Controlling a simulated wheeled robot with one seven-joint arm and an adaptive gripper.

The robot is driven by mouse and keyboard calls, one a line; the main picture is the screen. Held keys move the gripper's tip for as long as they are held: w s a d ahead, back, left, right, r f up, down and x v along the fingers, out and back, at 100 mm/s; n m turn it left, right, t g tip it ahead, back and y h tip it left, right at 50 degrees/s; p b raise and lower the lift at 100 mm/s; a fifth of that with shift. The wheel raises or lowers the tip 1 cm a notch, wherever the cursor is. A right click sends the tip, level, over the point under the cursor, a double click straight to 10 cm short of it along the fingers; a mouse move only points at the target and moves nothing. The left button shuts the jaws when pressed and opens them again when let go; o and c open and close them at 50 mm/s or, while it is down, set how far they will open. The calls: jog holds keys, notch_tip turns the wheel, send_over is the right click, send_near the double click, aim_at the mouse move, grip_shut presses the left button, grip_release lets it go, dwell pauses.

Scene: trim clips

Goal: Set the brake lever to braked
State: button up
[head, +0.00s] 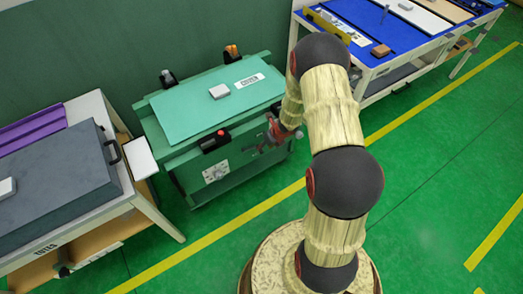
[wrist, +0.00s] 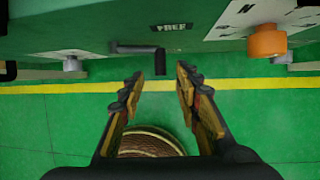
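The brake lever (wrist: 138,48) shows in the wrist view as a dark bar on the underside edge of the green station, with its grip end bent toward me. A small dark label (wrist: 169,27), which seems to read FREE, sits beside the bent end. My gripper (wrist: 159,78) is open and empty. Its fingertips are just short of the grip end, which lies in line with the gap between them. In the head view my gripper (head: 277,131) is at the right front of the green station (head: 190,153), and the lever is hidden or too small to make out.
An orange knob (wrist: 267,42) on a white plate is right of the lever, and a grey knob (wrist: 71,63) is left. A red-topped switch (head: 215,140) and a dial plate (head: 215,172) are on the station's front. Benches stand either side; the green floor in front is clear.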

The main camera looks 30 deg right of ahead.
jog(key=b+x, duration=0.2)
jog(key=x, duration=0.3)
jog(key=shift+w+f, duration=0.15)
jog(key=shift+f, duration=0.2)
jog(key=shift+c, duration=1.4)
grip_shut()
